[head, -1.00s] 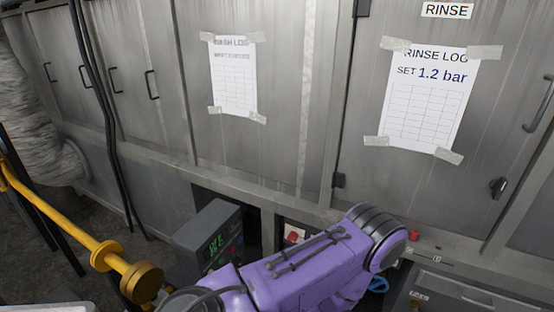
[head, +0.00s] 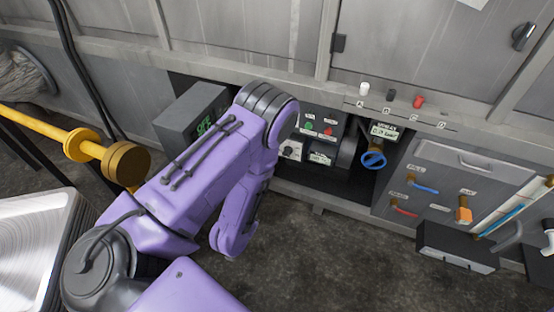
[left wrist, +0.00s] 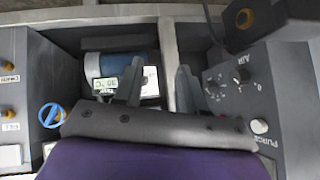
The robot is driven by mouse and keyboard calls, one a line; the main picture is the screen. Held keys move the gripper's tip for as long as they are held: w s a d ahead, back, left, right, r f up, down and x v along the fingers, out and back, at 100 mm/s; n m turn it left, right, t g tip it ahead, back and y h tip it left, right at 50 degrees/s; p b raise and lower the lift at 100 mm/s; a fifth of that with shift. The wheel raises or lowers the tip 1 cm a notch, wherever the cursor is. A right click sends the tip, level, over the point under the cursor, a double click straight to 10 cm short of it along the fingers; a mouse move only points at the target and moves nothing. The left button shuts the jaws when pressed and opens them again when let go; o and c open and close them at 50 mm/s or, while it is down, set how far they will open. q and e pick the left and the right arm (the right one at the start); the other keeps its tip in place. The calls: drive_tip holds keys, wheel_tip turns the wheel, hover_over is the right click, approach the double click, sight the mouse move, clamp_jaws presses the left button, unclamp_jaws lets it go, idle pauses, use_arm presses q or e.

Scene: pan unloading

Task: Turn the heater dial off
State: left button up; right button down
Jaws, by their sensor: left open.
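In the left wrist view, a dark knob (left wrist: 213,88) has numbers and an "AIR" label, and a readout (left wrist: 105,85) shows a temperature in °C. My left gripper (left wrist: 158,85) is open and empty, its fingers apart in front of the recess. In the head view my left forearm hides it. My right gripper is out of view.
A blue handwheel (head: 373,160) is right of the panel and also shows in the left wrist view (left wrist: 50,115). A yellow pipe (head: 60,132) and metal pan (head: 30,245) are further left. Floor in front is clear.

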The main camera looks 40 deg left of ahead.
use_arm(q)
drive_tip(key=w+a+f+m+t+b, duration=0.2)
drive_tip(key=w+f+m+t+b, duration=0.15)
drive_tip(key=w+b, duration=0.35)
drive_tip(key=w+a+f+m+t+b, duration=0.25)
drive_tip(key=w+f+b, duration=0.25)
drive_tip(key=w+b, duration=0.25)
drive_tip(key=m+t+b, duration=0.3)
drive_tip(key=m+b, duration=0.2)
drive_tip(key=b, duration=0.2)
approach(287, 152)
drive_tip(key=f+b+x, duration=0.1)
drive_tip(key=b+x, duration=0.2)
drive_tip(key=x, duration=0.5)
drive_tip(key=shift+s+a, duration=0.1)
drive_tip(key=shift+s, duration=0.05)
clamp_jaws()
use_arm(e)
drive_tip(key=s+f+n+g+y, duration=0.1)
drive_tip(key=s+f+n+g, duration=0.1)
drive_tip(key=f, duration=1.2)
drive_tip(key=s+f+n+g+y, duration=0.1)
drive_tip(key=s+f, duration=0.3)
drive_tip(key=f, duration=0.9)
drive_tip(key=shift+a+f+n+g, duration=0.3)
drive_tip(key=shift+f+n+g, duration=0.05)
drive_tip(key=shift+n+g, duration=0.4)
